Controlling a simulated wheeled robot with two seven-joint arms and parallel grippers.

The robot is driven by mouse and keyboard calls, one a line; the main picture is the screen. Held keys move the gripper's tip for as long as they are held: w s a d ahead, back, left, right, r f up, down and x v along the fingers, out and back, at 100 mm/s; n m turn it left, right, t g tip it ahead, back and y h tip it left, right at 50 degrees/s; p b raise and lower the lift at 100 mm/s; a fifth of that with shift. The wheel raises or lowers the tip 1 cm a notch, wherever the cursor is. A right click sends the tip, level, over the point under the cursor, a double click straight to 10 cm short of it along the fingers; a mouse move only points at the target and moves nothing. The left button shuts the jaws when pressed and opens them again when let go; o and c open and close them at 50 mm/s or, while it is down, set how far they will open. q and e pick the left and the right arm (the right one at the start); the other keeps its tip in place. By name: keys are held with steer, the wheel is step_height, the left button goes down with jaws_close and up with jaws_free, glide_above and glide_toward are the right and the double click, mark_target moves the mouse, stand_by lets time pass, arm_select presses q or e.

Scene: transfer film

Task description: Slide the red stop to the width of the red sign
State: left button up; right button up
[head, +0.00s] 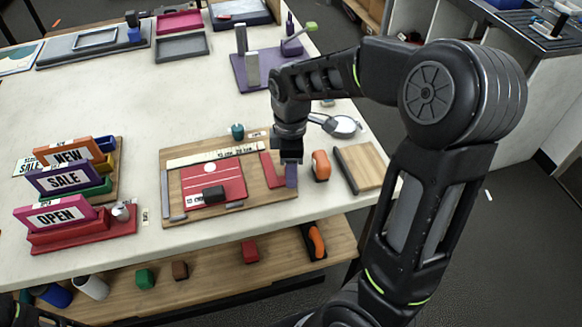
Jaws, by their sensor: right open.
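The red sign (228,177) lies flat on the wooden board (256,200), with a dark block (213,194) resting on its lower part. The red stop (271,170) is an upright-running red strip on the board's right side, with a narrow gap of bare wood between it and the sign's right edge. My right gripper (291,162) points down at the board's right edge, just right of the red stop. It is open; a small purple-blue piece shows under it, and I cannot tell whether the fingers touch anything. My left gripper is not in view.
An orange tool (320,165) and a small wooden board (361,167) lie right of the gripper. A magnifier (340,125) lies behind it. A purple stand (250,72) is farther back. Sign holders (80,228) fill the left.

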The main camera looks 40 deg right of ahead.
steer(key=shift+f, duration=0.25)
jaws_close()
stand_by(0.3)
stand_by(0.9)
